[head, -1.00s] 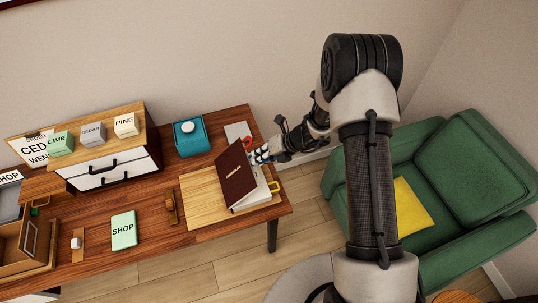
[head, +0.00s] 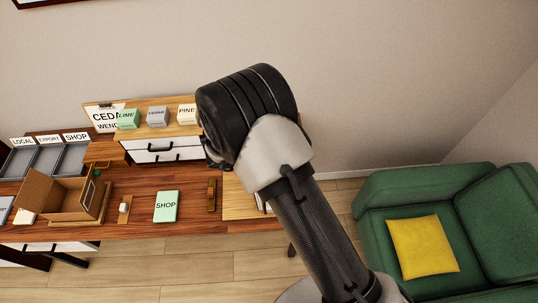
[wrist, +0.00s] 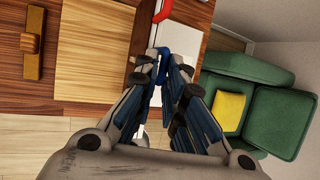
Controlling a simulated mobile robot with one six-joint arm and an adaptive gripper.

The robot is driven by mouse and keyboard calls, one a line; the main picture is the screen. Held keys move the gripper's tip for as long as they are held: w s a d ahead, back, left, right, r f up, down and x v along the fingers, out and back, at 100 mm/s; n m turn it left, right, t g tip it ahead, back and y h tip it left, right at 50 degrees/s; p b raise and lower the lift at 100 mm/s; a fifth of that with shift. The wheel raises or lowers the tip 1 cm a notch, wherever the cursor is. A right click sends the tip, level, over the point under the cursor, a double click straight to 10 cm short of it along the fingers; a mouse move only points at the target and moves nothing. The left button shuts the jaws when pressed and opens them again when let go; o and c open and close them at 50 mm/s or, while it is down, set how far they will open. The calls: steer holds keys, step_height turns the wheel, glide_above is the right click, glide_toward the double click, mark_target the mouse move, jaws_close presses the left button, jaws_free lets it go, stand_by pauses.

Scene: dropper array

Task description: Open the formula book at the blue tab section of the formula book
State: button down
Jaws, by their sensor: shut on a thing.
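In the wrist view my gripper (wrist: 164,66) is closed around a small blue tab (wrist: 161,62) between its fingertips. A red tab (wrist: 163,9) stands just above it at the top of that view. White page area (wrist: 187,36) of the formula book shows beside the tabs, but the fingers cover much of it. In the head view my arm hides the gripper and nearly all of the book; only a pale sliver of book (head: 261,203) shows beside the arm. How far the cover is open cannot be told now.
A pale wooden board (wrist: 94,55) lies on the table, with a brown handled piece (head: 211,196) left of it. The green SHOP book (head: 166,206) lies further left. A green armchair with a yellow cushion (head: 422,246) stands to the right.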

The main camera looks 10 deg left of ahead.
steer(key=s+a+f, duration=0.1)
steer(key=a+f, duration=0.1)
steer(key=a, duration=0.3)
steer(key=shift+s+a+b, duration=0.25)
steer(key=shift+a+b, duration=0.05)
steer(key=shift+a, duration=0.05)
steer(key=c, duration=1.8)
jaws_free()
steer(key=shift+w, duration=0.15)
steer(key=shift+c, duration=0.2)
steer(key=shift+o, duration=0.4)
steer(key=v, duration=1.2)
steer(key=shift+a, duration=0.25)
steer(key=shift+f, duration=0.1)
